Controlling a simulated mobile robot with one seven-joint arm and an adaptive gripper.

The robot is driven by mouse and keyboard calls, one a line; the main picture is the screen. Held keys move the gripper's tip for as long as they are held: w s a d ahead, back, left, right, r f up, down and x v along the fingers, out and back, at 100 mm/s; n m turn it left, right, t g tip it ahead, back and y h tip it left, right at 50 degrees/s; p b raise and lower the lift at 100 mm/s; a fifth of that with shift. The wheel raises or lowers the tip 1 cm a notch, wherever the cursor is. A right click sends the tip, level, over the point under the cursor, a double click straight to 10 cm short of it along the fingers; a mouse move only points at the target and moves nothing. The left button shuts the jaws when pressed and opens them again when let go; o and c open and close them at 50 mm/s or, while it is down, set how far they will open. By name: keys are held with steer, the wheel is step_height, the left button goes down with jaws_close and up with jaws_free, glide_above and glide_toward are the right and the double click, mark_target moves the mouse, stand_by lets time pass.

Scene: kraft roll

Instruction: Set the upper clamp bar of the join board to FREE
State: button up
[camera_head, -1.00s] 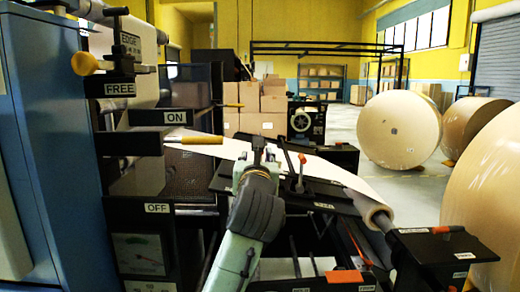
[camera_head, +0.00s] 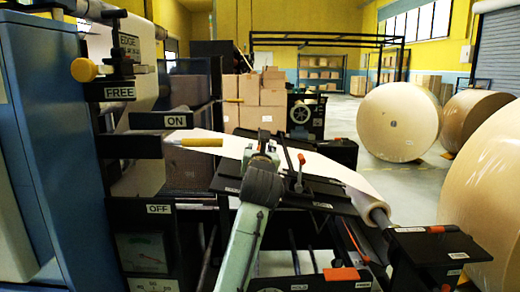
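The join board (camera_head: 226,183) is a dark tilted panel in the middle, with a pale paper web (camera_head: 330,174) running across it. Dark clamp parts with upright levers (camera_head: 299,170) stand on it. I cannot tell which part is the upper clamp bar, and the small labels on the board are too small to read. My gripper (camera_head: 264,142) is over the board's upper left part, just left of the levers, seen from behind. My wrist hides part of the board. I cannot see whether the fingers are open or touch anything.
A black side table (camera_head: 440,250) is at right. Large kraft rolls (camera_head: 398,122) stand behind, with open floor between.

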jaws_close()
stand_by(0.4)
stand_by(0.4)
